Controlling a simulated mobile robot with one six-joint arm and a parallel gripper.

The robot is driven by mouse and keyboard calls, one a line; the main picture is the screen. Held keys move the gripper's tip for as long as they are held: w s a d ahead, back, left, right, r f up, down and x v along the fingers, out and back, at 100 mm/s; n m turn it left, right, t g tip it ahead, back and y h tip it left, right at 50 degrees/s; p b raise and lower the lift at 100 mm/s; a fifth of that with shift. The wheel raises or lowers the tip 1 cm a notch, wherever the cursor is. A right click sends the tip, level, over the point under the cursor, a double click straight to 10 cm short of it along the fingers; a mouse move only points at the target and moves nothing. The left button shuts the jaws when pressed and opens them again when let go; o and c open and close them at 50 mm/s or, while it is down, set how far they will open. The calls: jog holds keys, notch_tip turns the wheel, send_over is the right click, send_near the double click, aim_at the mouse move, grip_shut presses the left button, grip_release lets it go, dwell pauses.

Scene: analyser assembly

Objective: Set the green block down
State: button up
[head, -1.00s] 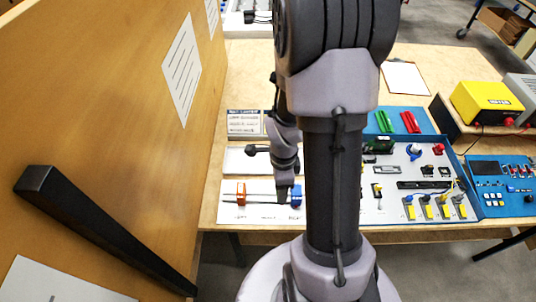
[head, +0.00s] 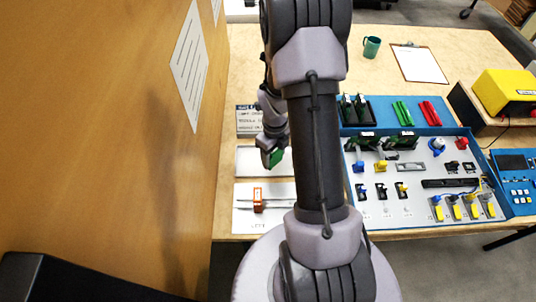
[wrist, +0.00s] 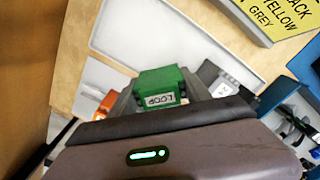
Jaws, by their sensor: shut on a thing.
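My gripper (head: 272,152) is shut on the green block (wrist: 158,84). In the wrist view the block sits between the two grey fingers and its white label reads LOOP. In the head view a bit of the green block (head: 276,158) shows at the fingertips, over or near a pale, bare tray (head: 248,161). The same pale surface seems to lie beyond the block in the wrist view (wrist: 140,35). The gap between block and tray cannot be told.
An orange block (head: 257,194) stands on a white labelled board (head: 246,219) nearer me. The blue-edged analyser panel (head: 408,205) is right of my arm. A tall wooden wall (head: 110,120) closes the left side.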

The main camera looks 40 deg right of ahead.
jog(key=w, duration=0.3)
jog(key=shift+w+d+f, duration=0.1)
jog(key=shift+d+f, duration=0.05)
jog(key=shift+f, duration=0.05)
jog(key=shift+w+f, duration=0.15)
jog(key=shift+w, duration=0.1)
notch_tip(320, 180, down, 3)
jog(key=shift+f+b, duration=0.2)
jog(key=shift+b, duration=0.8)
jog(key=shift+r, duration=0.15)
jog(key=o, duration=1.4)
